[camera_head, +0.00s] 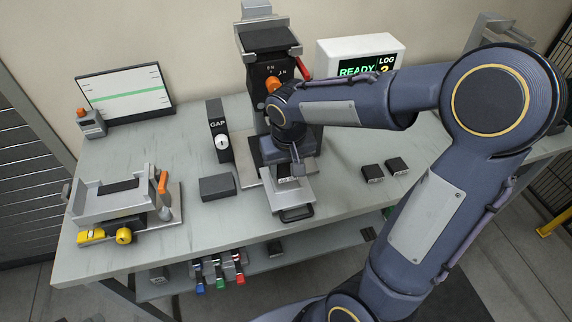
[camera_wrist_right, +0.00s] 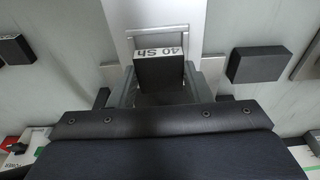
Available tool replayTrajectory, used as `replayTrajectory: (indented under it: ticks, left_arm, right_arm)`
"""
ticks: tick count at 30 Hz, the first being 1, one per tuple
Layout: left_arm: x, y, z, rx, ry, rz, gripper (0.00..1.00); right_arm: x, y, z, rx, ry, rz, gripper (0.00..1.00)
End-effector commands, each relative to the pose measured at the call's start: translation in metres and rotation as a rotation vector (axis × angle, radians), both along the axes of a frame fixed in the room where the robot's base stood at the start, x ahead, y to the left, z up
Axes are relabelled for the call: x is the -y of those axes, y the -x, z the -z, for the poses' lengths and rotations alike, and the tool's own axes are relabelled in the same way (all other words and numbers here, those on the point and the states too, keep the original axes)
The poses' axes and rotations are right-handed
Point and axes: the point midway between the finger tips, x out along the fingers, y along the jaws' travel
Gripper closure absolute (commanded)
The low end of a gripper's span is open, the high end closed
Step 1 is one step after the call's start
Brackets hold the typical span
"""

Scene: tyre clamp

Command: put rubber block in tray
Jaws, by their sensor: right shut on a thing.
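A black rubber block with a white label reading "40 Sh" (camera_wrist_right: 160,71) is between the fingers of my right gripper (camera_wrist_right: 160,88). My right gripper also shows in the head view (camera_head: 292,172), pointing down, shut on the block. The block's labelled edge shows there too (camera_head: 287,181). A pale metal tray (camera_head: 296,199) with a dark front handle lies beneath. The tray also shows in the wrist view (camera_wrist_right: 190,18). The block is over or in the tray; I cannot tell whether it touches the tray floor. My left gripper is not in view.
Two small black blocks (camera_head: 372,173) (camera_head: 397,165) lie to the right on the bench. A larger dark block (camera_head: 217,187) lies left of the tray. A GAP gauge (camera_head: 217,130) and a dark press (camera_head: 268,60) stand behind. A clamp fixture (camera_head: 115,205) sits at left.

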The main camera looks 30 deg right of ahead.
Motion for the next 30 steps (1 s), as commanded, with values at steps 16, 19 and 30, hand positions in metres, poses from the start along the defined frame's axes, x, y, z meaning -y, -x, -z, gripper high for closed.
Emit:
replayTrajectory:
  ticks: [16,19,30]
  left_arm:
    - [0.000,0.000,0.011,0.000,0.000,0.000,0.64]
    - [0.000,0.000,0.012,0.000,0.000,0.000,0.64]
    - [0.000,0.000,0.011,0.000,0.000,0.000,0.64]
  right_arm:
    - [0.000,0.000,0.011,0.001,0.000,0.000,0.82]
    - [0.000,0.000,0.012,0.001,0.000,0.000,0.82]
    - [0.000,0.000,0.011,0.001,0.000,0.000,0.34]
